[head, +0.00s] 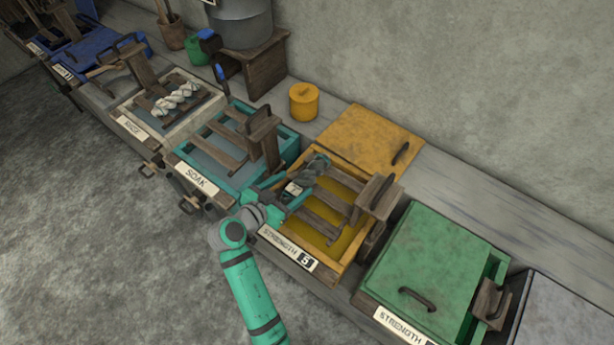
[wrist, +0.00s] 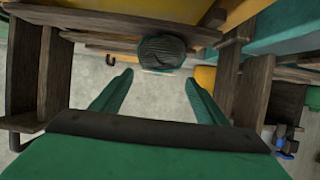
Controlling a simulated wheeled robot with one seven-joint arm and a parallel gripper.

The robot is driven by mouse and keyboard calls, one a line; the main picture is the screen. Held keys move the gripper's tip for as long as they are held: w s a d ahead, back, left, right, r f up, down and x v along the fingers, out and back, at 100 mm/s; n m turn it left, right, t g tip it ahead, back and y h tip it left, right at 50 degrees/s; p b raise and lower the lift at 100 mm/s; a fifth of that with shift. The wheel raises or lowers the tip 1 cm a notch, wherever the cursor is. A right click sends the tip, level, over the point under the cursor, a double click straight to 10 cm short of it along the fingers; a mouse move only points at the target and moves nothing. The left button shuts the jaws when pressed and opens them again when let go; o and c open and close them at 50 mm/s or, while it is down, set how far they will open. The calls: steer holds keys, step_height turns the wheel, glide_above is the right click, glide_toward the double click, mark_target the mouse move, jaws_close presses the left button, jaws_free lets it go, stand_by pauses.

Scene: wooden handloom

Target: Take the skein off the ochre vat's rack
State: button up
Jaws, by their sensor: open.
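The ochre vat (head: 340,247) stands open, with a label at its front reading STRENGTH 5. Its dark wooden rack (head: 322,225) lies across the top. A dark grey-green twisted skein (head: 313,167) lies on the rack's left end. In the wrist view the skein (wrist: 163,52) shows end-on, just beyond the fingertips. My gripper (head: 290,192) is at the skein's near end in the head view. In the wrist view my gripper (wrist: 158,85) has its fingers wide apart, with nothing between them. My gripper partly hides the skein's near end in the head view.
The ochre lid (head: 370,138) lies behind the vat, beside a small ochre pot (head: 304,101). The teal SOAK vat (head: 235,185) stands close on the left, the covered green vat (head: 440,265) on the right. Farther left, a white skein (head: 176,98) lies on another rack.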

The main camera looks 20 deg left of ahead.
mark_target(306, 178)
steer(key=shift+x, duration=1.2)
steer(key=w+f, duration=0.1)
steer(key=w+d+f, duration=0.1)
steer(key=w, duration=0.1)
steer(key=shift+d+f, duration=0.1)
steer(key=shift+d, duration=0.2)
steer(key=shift+w+d+f, duration=0.15)
steer(key=shift+w+f, duration=0.1)
steer(key=shift+w, duration=0.25)
steer(key=shift+c, duration=0.7)
steer(key=shift+w, duration=0.1)
steer(key=c, duration=1.2)
